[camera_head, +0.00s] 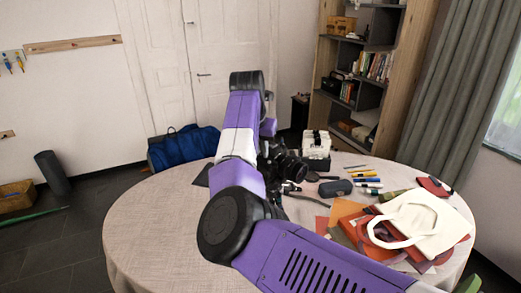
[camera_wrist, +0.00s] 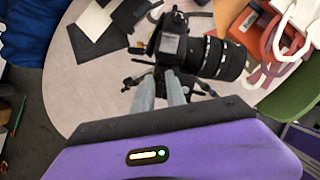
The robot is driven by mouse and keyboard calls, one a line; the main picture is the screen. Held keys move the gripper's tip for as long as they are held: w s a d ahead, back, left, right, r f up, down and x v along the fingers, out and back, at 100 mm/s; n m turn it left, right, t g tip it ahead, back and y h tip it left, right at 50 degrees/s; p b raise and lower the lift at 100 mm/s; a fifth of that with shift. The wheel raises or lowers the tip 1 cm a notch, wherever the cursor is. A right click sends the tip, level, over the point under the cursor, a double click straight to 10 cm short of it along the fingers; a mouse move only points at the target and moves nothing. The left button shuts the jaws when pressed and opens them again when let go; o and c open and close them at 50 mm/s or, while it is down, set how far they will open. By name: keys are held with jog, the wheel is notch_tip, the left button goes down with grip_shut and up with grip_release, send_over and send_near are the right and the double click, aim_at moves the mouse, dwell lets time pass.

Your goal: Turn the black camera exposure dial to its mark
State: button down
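The black camera (camera_head: 290,167) stands on the round table (camera_head: 145,225), partly hidden by my arm in the head view. In the wrist view the camera (camera_wrist: 172,45) is close ahead, its ribbed lens (camera_wrist: 226,60) pointing right, with dark tripod legs below it. My gripper (camera_wrist: 159,76) has its two grey fingers at the near side of the camera body, a narrow gap between them. I cannot tell whether they touch it or hold the exposure dial. The dial and its mark cannot be made out. My arm hides the gripper in the head view.
A cream bag (camera_head: 425,215) lies over red and orange items at the table's right. A dark case (camera_head: 335,188), several markers (camera_head: 368,182) and a white box (camera_head: 316,146) are behind and right of the camera. A blue bag (camera_head: 185,148) is beyond the table. The table's left is clear.

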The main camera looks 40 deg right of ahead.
jog(key=shift+n, duration=0.3)
jog(key=n+t, duration=0.1)
jog(key=n, duration=0.1)
jog(key=shift+s+n+y, duration=0.15)
jog(key=shift+n+y, duration=0.25)
jog(key=shift+d+n+t+y+b, duration=0.15)
jog(key=shift+n+t+y+b, duration=0.15)
jog(key=shift+n, duration=0.75)
jog(key=shift+d+n+t+y+b, duration=0.15)
jog(key=shift+n+y, duration=0.25)
jog(key=shift+n, duration=0.65)
jog(key=c, duration=1.3)
grip_release()
jog(key=shift+s, duration=0.1)
jog(key=shift+c, duration=0.2)
